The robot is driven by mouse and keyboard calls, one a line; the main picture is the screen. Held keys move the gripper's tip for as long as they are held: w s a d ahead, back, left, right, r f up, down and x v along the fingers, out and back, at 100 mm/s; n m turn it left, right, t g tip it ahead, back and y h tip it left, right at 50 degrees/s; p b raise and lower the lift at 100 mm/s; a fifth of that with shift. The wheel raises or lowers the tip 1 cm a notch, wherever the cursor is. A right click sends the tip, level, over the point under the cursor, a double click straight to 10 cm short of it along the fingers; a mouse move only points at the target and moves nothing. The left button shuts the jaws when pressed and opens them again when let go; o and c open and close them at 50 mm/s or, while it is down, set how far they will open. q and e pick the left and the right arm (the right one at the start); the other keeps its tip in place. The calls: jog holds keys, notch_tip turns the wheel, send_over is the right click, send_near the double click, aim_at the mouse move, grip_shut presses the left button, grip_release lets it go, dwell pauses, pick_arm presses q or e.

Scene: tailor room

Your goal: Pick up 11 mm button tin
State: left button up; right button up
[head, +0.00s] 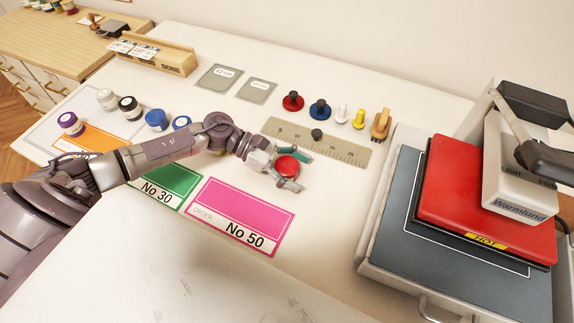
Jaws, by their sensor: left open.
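My left gripper (291,168) reaches in from the left and is open, its fingertips pointing right and down. A small round thing with a red top (287,165), which may be the button tin, shows between its spread fingers. I cannot read any size mark on it, and I cannot tell whether the fingers touch it. The gripper's palm and wrist hide part of the table beside it. My right gripper is not in view.
A ruler board (340,150) with a dark knob lies just behind the gripper. Coloured knobbed pieces (320,108) stand behind it. A pink No 50 card (237,218) lies in front. A heat press (487,195) marked HOT stands at right.

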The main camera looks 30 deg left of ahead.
pick_arm(q)
jog(key=shift+c, duration=0.3)
jog(key=c, duration=1.2)
jog(key=shift+r, duration=0.1)
